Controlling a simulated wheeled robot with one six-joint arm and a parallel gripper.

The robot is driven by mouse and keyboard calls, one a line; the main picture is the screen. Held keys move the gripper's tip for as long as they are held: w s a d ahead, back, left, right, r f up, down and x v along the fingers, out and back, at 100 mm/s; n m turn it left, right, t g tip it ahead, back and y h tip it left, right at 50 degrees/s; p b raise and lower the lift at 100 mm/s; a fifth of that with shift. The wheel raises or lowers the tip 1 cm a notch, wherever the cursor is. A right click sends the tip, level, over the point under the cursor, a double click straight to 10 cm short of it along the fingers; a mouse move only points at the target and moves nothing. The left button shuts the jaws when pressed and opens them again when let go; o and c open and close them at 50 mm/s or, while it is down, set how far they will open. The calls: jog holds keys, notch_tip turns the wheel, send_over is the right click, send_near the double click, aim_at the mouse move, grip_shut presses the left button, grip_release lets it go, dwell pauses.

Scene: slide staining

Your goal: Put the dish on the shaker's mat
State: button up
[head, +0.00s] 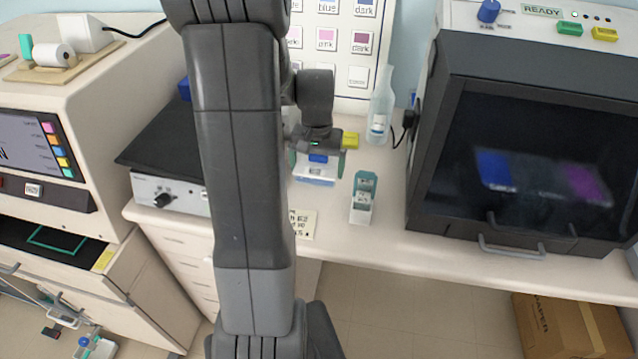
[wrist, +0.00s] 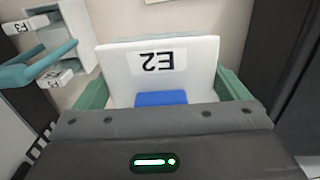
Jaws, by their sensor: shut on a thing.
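The dish (head: 316,175) is a white box with a blue part on the side near my gripper. In the wrist view the dish (wrist: 190,75) carries an upside-down E2 label. My gripper (head: 319,163) is shut on it, with green fingers on both sides. I cannot tell whether the dish touches the bench. The shaker (head: 172,192) stands to the left, a white box with a knob. Its dark mat (head: 155,148) looks empty where it shows; my arm hides its right part.
A teal and white holder (head: 363,198) stands just right of the dish. Behind it is a clear bottle (head: 381,105). A note (head: 302,224) lies at the bench's front edge. A dark-windowed cabinet (head: 540,150) fills the right; a beige machine (head: 75,110) stands far left.

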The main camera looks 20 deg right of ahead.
aim_at(317, 193)
jog(key=shift+f+p, duration=0.35)
jog(key=shift+f, duration=2.9)
jog(key=shift+f, duration=0.15)
jog(key=o, duration=0.7)
jog(key=shift+o, duration=0.2)
